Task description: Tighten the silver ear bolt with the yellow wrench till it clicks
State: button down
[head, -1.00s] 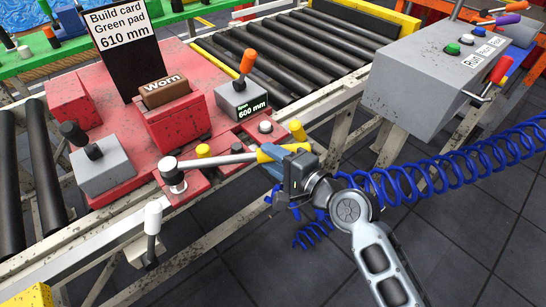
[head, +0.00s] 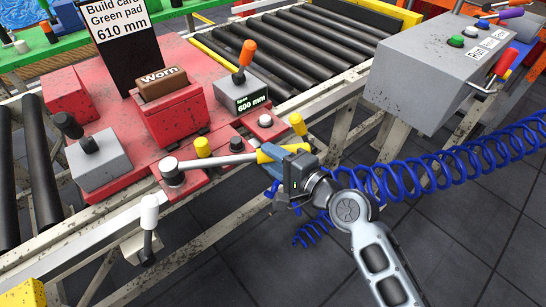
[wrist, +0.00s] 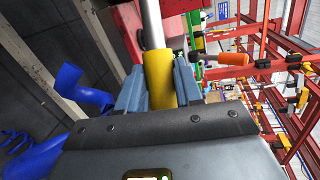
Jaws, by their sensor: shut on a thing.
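The yellow wrench has a yellow handle (head: 268,154) and a silver shaft (head: 215,161). Its head sits over the silver ear bolt (head: 171,165) at the front corner of the red fixture. The bolt's lower part is hidden by the wrench head. My gripper (head: 279,160) is shut on the yellow handle, at the right end of the wrench. In the wrist view the blue-grey fingers (wrist: 158,88) press on both sides of the yellow handle, and the shaft runs away from me.
The red fixture (head: 110,125) carries a brown "Worn" block (head: 163,84), a grey "600 mm" box (head: 240,97) and yellow-topped posts. A white-knobbed lever (head: 149,212) hangs at the front. A grey control box (head: 430,75) and blue coiled hose (head: 440,170) are at right.

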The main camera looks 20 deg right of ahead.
jog(key=shift+f, duration=0.3)
dwell(0.4)
jog(key=shift+r, duration=0.1)
jog(key=shift+s+a+m+t+h+p, duration=0.25)
jog(key=shift+s+h+p, duration=0.2)
jog(key=shift+p, duration=0.55)
jog(key=shift+s+a+m+t+h+p, duration=0.1)
jog(key=shift+s+m+h+p, duration=0.35)
jog(key=shift+p, duration=0.5)
jog(key=shift+s+a+m+h+p, duration=0.3)
jog(key=shift+s+p, duration=0.2)
jog(key=shift+p, duration=0.65)
jog(key=shift+s+a+m+h+p, duration=0.15)
jog(key=shift+s+h+p, duration=0.25)
jog(key=shift+p, duration=0.7)
jog(key=shift+s+a+m+h+p, duration=0.3)
jog(key=shift+s+p, duration=0.25)
jog(key=shift+p, duration=0.6)
jog(key=shift+s+a+p, duration=0.1)
jog(key=shift+s+p, duration=0.1)
jog(key=shift+p, duration=0.15)
jog(key=shift+s+a+m+h, duration=0.5)
jog(key=shift+s+h, duration=0.2)
jog(key=shift+s+a+m+h, duration=0.45)
jog(key=shift+s+a+h, duration=0.05)
jog(key=shift+s+h, duration=0.2)
jog(key=shift+a, duration=0.1)
